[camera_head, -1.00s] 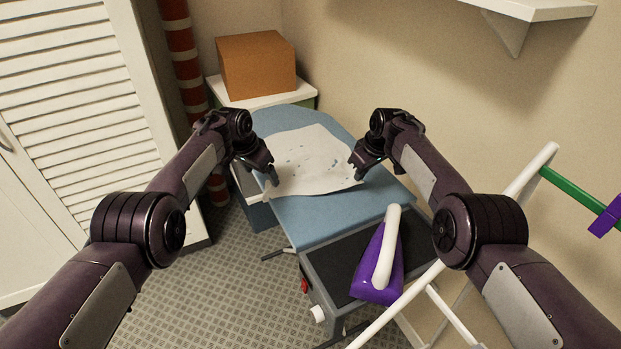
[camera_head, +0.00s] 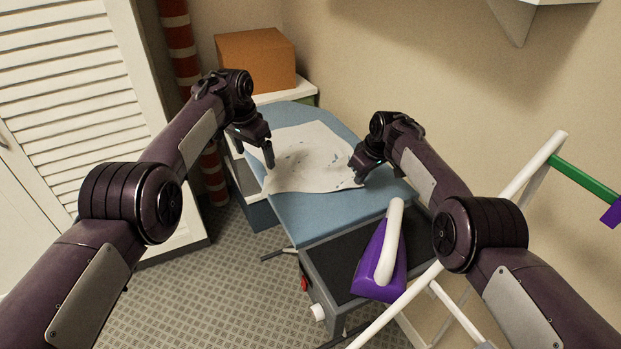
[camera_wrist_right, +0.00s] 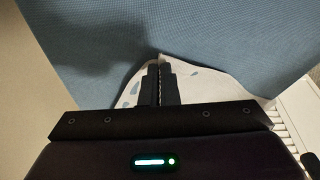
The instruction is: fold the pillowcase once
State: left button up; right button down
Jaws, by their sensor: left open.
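The pillowcase (camera_head: 305,165), white with small blue-grey marks, lies spread on the blue ironing board (camera_head: 305,214). My left gripper (camera_head: 269,156) is open at the pillowcase's left edge and looks raised above it. My right gripper (camera_head: 358,178) is at the pillowcase's right near corner. In the right wrist view, its fingers (camera_wrist_right: 160,82) are closed together with the pillowcase (camera_wrist_right: 204,84) on both sides and a small peak of cloth at the fingertips. The cloth between the fingers is mostly hidden.
A purple iron with a white handle (camera_head: 380,262) stands on the dark rest (camera_head: 342,262) at the board's near end. A white drying rack (camera_head: 530,178) stands at right. An orange-brown box (camera_head: 256,62) sits behind the board. A louvred door (camera_head: 75,110) is at left.

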jog(key=shift+r, duration=0.15)
jog(key=shift+r+p, duration=0.55)
jog(key=shift+p, duration=0.2)
jog(key=a+p+v, duration=0.1)
jog(key=p+v, duration=0.6)
jog(key=shift+w+a+r, duration=0.2)
jog(key=shift+a, duration=0.05)
jog(key=c, duration=2)
grip_release()
jog(key=o, duration=1.7)
